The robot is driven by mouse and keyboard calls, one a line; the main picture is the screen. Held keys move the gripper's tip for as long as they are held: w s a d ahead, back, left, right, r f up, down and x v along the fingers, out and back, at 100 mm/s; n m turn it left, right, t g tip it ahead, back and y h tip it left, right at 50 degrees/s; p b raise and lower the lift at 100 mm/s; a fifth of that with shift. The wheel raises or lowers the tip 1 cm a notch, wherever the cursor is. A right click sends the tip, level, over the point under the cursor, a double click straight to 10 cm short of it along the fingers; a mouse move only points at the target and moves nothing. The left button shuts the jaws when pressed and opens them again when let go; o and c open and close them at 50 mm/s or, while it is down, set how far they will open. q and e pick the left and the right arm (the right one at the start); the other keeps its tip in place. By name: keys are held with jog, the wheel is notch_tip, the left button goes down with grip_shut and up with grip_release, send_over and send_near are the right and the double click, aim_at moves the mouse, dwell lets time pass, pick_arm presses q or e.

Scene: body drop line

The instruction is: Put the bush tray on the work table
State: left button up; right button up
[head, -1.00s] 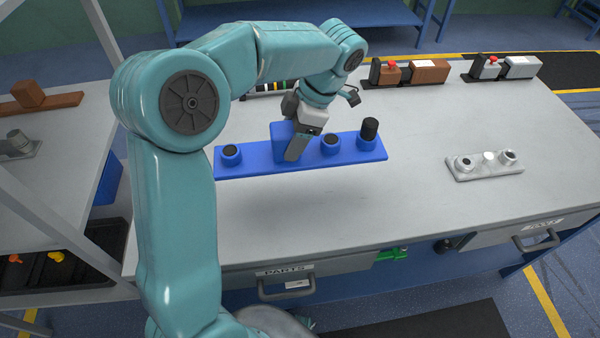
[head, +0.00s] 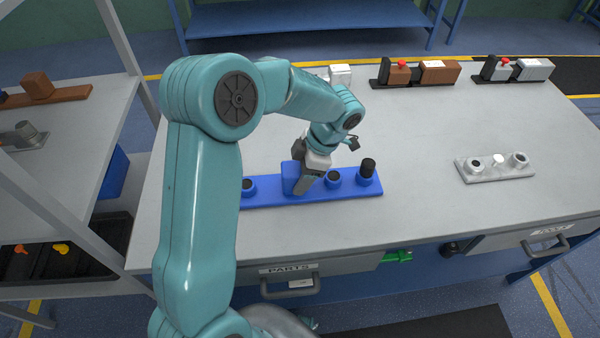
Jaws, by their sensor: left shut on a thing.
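The bush tray, a long blue tray (head: 270,199) with round blue holders and dark bushes, is over the near middle of the grey work table (head: 420,190). One tall black piece stands at its right end. My left gripper (head: 301,183) is shut on the tray's raised blue block near the middle. The tray looks level and very close to the tabletop; I cannot tell whether it touches. My left arm hides the tray's left end. My right gripper is not in view.
A light grey tray (head: 496,176) with round holders lies on the table's right side. Brown and grey units with red buttons (head: 401,64) stand along the back edge. A shelf (head: 60,130) stands at left. The table's middle right is clear.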

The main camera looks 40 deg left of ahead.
pick_arm(q)
jog(key=shift+f, duration=0.15)
jog(key=o, duration=1.2)
jog(key=shift+w, duration=0.1)
jog(key=shift+r, duration=0.3)
jog(key=p+v, duration=0.1)
jog(key=v, duration=1)
jog(key=shift+w+d+r, duration=0.15)
jog(key=shift+r, duration=0.15)
